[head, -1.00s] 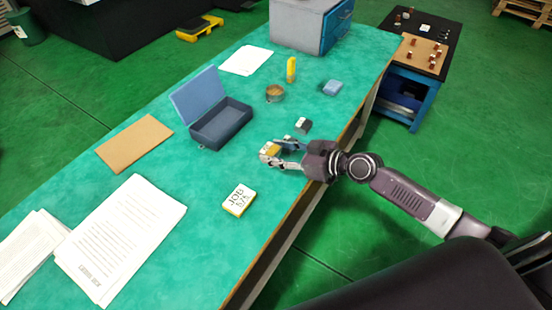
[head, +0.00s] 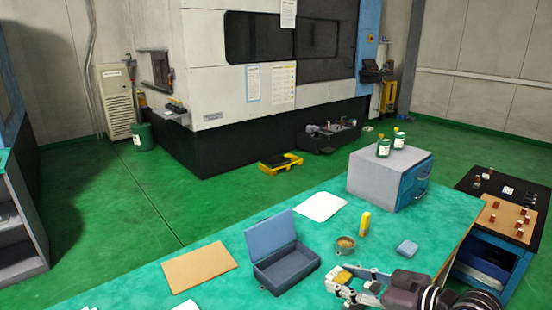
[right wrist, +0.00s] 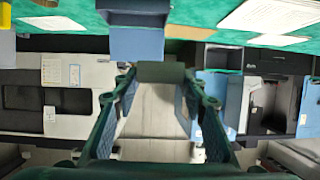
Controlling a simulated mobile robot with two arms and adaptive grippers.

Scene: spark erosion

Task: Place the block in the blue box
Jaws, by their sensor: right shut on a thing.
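The blue box (head: 288,278) stands on the table in the head view, with its lid (head: 270,234) raised at the back. No object shows inside it. My right gripper (head: 347,284) is just right of the box, shut on a small block with a yellowish top (head: 343,277). In the right wrist view the block (right wrist: 161,72) shows dark between the fingertips (right wrist: 160,78), and the box lid (right wrist: 137,42) is beyond it. The fingers partly hide the block, and I cannot tell its height above the table. My left gripper is not in view.
On the green table (head: 225,292) are a brown pad (head: 198,268), a white sheet (head: 320,207), a round tin (head: 345,245), a yellow upright object (head: 364,223), a light-blue block (head: 407,248) and a grey cabinet (head: 380,182). A dark side table (head: 500,190) stands at right.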

